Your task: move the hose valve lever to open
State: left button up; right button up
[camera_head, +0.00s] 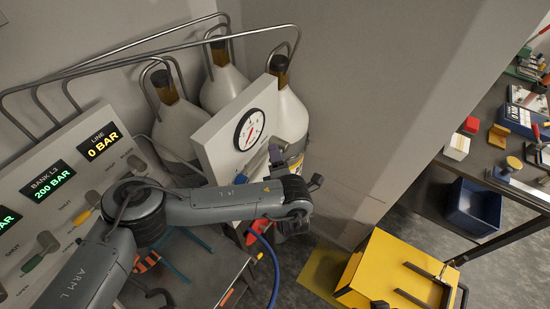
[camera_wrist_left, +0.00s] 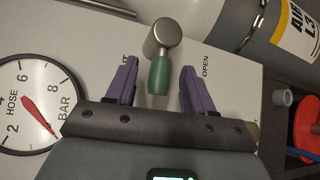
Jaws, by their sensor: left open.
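The hose valve lever (camera_wrist_left: 158,76) has a green handle on a round metal hub (camera_wrist_left: 165,34), in the left wrist view. It stands out from a white panel (camera_wrist_left: 90,40). The handle points down the picture, between the partly hidden label "UT" on the left and "OPEN" on the right. My left gripper (camera_wrist_left: 158,68) is open, its purple fingers on either side of the green handle, with visible gaps on both sides. In the head view my left gripper (camera_head: 276,158) is at the right edge of the gauge panel (camera_head: 212,145); the lever is not clearly seen there.
A round hose gauge (camera_head: 249,129) with a red needle is beside the valve. Gas cylinders (camera_head: 222,87) and bent metal pipes stand behind. A display panel (camera_head: 60,175) lies left. A yellow box (camera_head: 385,265) and a side bench with a blue bin (camera_head: 473,208) are right.

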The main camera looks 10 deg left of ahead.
pick_arm(q)
jog(key=shift+w+a, duration=0.2)
jog(key=shift+w, duration=0.4)
jog(key=shift+c, duration=0.2)
jog(key=shift+f, duration=0.1)
grip_shut()
